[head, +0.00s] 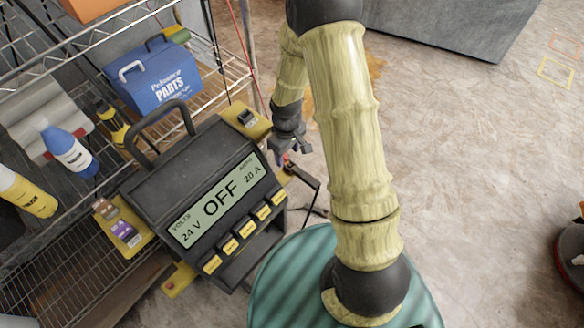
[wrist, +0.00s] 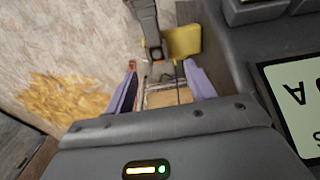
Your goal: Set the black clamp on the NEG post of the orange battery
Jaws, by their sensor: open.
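My gripper (head: 290,147) is open, beside the right side of a dark charger (head: 185,160) whose display reads OFF, 24 V and 20 A. In the wrist view its two purple fingers (wrist: 162,88) are apart, with a tan surface (wrist: 165,98) visible between them. A dark jointed bar (wrist: 146,25) reaches down from the top of that view towards the gap, beside a yellow block (wrist: 182,42). I cannot tell whether the bar belongs to the black clamp. I cannot pick out the orange battery or its NEG post with certainty.
A wire shelf (head: 205,52) at left holds a blue parts box (head: 155,80), a blue-and-white bottle (head: 70,150) and a yellow bottle (head: 28,195). A teal striped round surface (head: 290,275) is in front. The floor (head: 460,160) at right is mostly clear.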

